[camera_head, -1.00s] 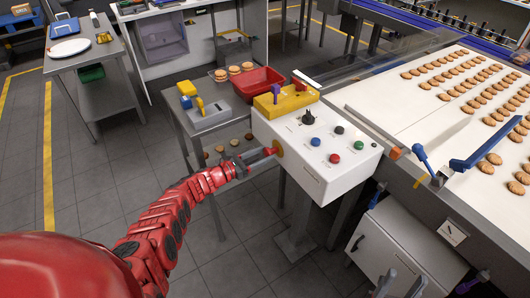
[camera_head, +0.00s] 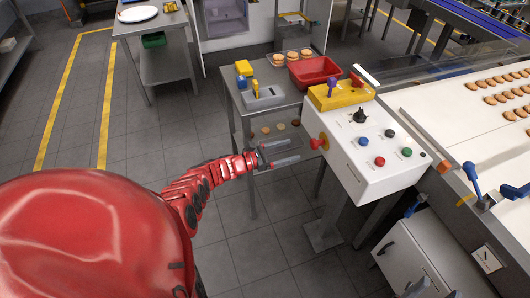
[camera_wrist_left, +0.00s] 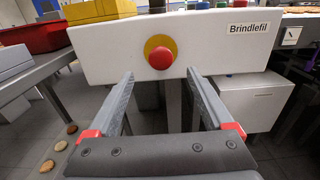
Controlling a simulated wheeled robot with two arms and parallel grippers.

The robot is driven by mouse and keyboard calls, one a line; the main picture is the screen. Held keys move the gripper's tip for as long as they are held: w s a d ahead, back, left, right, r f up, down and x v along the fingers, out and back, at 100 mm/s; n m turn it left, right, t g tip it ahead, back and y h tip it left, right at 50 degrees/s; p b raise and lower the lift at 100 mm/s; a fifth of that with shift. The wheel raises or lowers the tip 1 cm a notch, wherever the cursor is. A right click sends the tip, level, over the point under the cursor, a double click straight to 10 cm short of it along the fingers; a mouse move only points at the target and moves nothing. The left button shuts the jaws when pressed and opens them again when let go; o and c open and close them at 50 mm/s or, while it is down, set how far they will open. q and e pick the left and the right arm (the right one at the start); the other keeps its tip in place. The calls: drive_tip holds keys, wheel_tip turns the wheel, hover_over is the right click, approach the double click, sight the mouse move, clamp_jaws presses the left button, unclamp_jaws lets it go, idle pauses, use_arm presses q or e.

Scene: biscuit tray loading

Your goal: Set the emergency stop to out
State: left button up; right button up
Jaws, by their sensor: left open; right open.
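The emergency stop is a red round button (camera_wrist_left: 160,58) on a yellow disc, on the side face of the white control box (camera_wrist_left: 220,40). It also shows in the head view (camera_head: 315,143), at the left side of the control box (camera_head: 365,172). My left gripper (camera_head: 292,152) is open and empty, just short of the button. In the left wrist view its two fingers (camera_wrist_left: 160,76) are spread either side of the button and do not touch it. How far the button stands out is hard to tell. My right gripper is not in view.
A steel side table (camera_head: 236,97) with a red bin (camera_head: 314,70) stands behind my left gripper. The conveyor (camera_head: 440,110) lies right. Open floor (camera_head: 110,140) is at left.

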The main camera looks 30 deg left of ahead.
use_arm(q)
drive_tip(key=v, duration=1)
drive_tip(key=shift+p, duration=0.4)
drive_tip(key=shift+w+f, duration=0.1)
